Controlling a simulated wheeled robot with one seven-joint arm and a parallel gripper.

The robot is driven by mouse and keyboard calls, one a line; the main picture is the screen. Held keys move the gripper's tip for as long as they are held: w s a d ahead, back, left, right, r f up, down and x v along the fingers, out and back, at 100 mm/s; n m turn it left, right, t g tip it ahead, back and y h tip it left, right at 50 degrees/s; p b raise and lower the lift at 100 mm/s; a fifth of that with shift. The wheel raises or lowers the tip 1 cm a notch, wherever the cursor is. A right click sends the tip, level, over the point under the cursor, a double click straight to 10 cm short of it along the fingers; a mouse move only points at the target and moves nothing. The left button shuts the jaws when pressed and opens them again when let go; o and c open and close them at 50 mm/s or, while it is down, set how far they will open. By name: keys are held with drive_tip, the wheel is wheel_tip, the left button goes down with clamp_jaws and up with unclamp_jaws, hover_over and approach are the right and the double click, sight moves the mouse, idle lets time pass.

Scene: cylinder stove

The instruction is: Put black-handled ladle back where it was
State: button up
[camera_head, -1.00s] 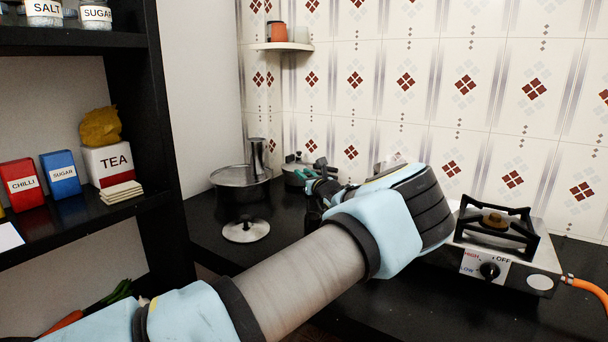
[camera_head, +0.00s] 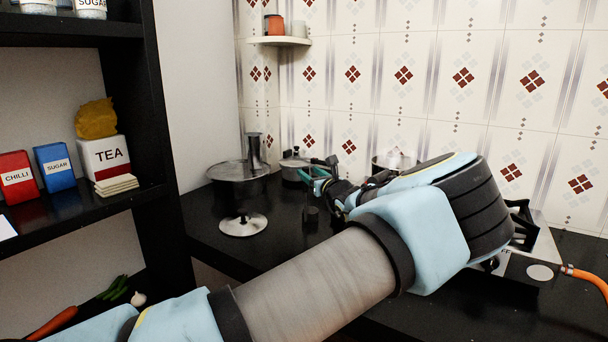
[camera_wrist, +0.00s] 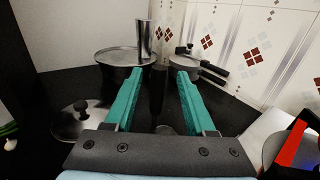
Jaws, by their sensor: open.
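My gripper (camera_head: 318,172) is open, with two teal fingers over the black counter (camera_head: 225,220). In the wrist view, my gripper (camera_wrist: 160,76) has a dark upright handle (camera_wrist: 157,90) between its fingers, apparently the black-handled ladle's. A greyish part below it (camera_wrist: 165,130) may be its bowl, partly hidden by the gripper body. I cannot tell whether the fingers touch the handle. In the head view, a small dark shape (camera_head: 311,213) under the gripper may be the same ladle; my arm hides much of that area.
A wide lidded pot (camera_head: 237,172) with a steel cylinder (camera_head: 254,150) on top stands at the back left. Beside it is a lidded pan (camera_head: 293,170). A loose lid (camera_head: 243,224) lies in front. A stove (camera_head: 540,255) stands right, partly behind my arm. A shelf (camera_head: 150,195) bounds the left.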

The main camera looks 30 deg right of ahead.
drive_tip(key=s+b, duration=0.1)
drive_tip(key=s, duration=0.4)
drive_tip(key=w+a+f+n+g+y, duration=0.2)
drive_tip(key=w+a+n+y, duration=0.1)
drive_tip(key=a, duration=0.5)
drive_tip(key=w+a+f+n+g+y, duration=0.1)
drive_tip(key=w+a+f+n+y, duration=0.2)
drive_tip(key=a, duration=0.5)
drive_tip(key=s+a+f+n+g+y, duration=0.1)
drive_tip(key=a+f+n+g, duration=0.3)
drive_tip(key=a, duration=0.6)
drive_tip(key=a+f+n+g+y, duration=0.1)
drive_tip(key=a+n+g, duration=0.2)
drive_tip(key=a+n, duration=0.45)
drive_tip(key=s+a+f+n+g+h, duration=0.1)
drive_tip(key=s+a+n+g+h, duration=0.1)
drive_tip(key=s+a+n+g, duration=0.65)
drive_tip(key=s+a+r+n+t+h, duration=0.1)
drive_tip(key=s+a+r+n+h, duration=0.1)
drive_tip(key=s+a+n, duration=0.2)
drive_tip(key=s+a+r+n+t+h, duration=0.1)
drive_tip(key=s+a+r+n+h, duration=0.1)
drive_tip(key=s, duration=0.6)
drive_tip(key=a+r+n, duration=0.1)
drive_tip(key=a+n, duration=0.1)
drive_tip(key=n, duration=0.1)
drive_tip(key=shift+s+a+r+n+h, duration=0.2)
drive_tip(key=shift+a+r+n+h, duration=0.1)
drive_tip(key=shift+n, duration=0.1)
